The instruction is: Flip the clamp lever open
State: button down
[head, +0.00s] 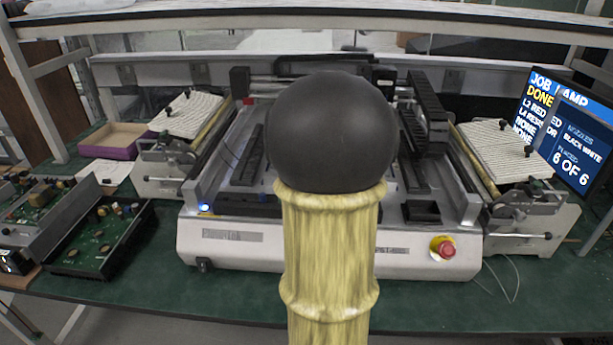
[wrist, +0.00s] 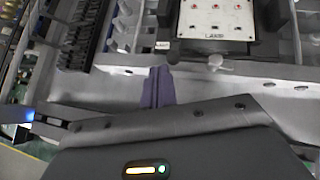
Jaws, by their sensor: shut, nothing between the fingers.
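In the wrist view, my gripper (wrist: 158,72) shows as two purple-grey fingers pressed together, pointing away from the dark wrist housing. They are empty. Their tips are just below the near edge of a white board marked LAMP (wrist: 215,33), with red dots on it. A small grey rounded knob (wrist: 216,62) sits at that board's near edge, to the right of the fingertips and apart from them in the picture. I cannot tell whether it is the clamp lever. In the head view the gripper and the clamp are hidden behind my arm.
The white machine (head: 240,250) stands on a green bench (head: 200,300), with a red stop button (head: 443,246) at its front right. Circuit boards in trays (head: 98,240) lie at left. A screen (head: 565,125) reading DONE stands at right. A shelf crosses overhead.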

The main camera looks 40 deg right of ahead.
jog(key=s+a+r+p, duration=0.1)
jog(key=a+r, duration=0.1)
jog(key=s+a+r+p, duration=0.1)
jog(key=a+r, duration=0.1)
jog(key=s+a+r+p, duration=0.1)
jog(key=a+r, duration=0.1)
jog(key=a, duration=0.1)
jog(key=shift+s+r+p, duration=0.2)
jog(key=shift+s+p, duration=0.15)
jog(key=shift+s+d, duration=0.1)
jog(key=shift+d, duration=0.1)
